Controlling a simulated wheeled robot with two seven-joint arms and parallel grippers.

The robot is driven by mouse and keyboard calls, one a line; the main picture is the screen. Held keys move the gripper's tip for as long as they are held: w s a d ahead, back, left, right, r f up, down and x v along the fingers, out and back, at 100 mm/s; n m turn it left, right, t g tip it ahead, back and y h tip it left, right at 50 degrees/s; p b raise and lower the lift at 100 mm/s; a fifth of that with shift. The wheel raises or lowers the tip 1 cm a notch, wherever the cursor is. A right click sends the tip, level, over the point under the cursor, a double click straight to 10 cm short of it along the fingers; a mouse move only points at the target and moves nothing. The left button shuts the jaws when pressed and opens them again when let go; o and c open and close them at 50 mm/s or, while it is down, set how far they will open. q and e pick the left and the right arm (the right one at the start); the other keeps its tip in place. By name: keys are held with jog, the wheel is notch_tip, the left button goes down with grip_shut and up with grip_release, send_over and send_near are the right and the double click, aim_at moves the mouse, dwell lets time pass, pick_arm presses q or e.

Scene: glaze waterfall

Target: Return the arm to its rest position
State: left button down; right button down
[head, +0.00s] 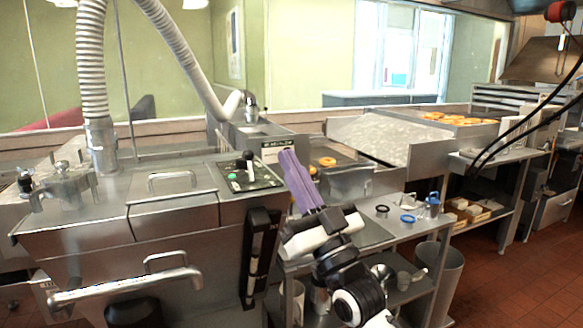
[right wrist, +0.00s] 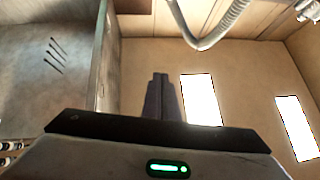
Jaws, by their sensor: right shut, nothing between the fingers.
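My right gripper (head: 290,157) shows in the head view, raised in front of the glaze machine, with its purple fingers together, pointing up and a little left. Nothing is held between them. In the right wrist view the dark fingers (right wrist: 158,95) stand close together and point up, with the ceiling behind them. My right arm comes up from the bottom of the head view. My left gripper is in neither view.
A steel machine with a control panel (head: 246,174) stands left of my right gripper. A steel side table (head: 405,230) with small rings and a blue-handled cup is to its right. Doughnuts (head: 450,118) lie on a far tray. Red tiled floor (head: 500,275) is open at right.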

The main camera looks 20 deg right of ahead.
jog(key=s+a+f+g+h, duration=0.1)
jog(key=s+f+g, duration=0.25)
jog(key=f, duration=1.25)
jog(key=s+a+f+g+h, duration=0.15)
jog(key=f+g, duration=0.25)
jog(key=f, duration=1.1)
jog(key=s+f+g+h, duration=0.1)
jog(key=s+f+g, duration=0.8)
jog(key=s+f, duration=1.6)
jog(key=shift+s+f+m, duration=0.25)
jog(key=shift+f+m, duration=0.05)
jog(key=shift+f, duration=0.2)
jog(key=shift+d+h, duration=0.1)
jog(key=shift+h, duration=0.15)
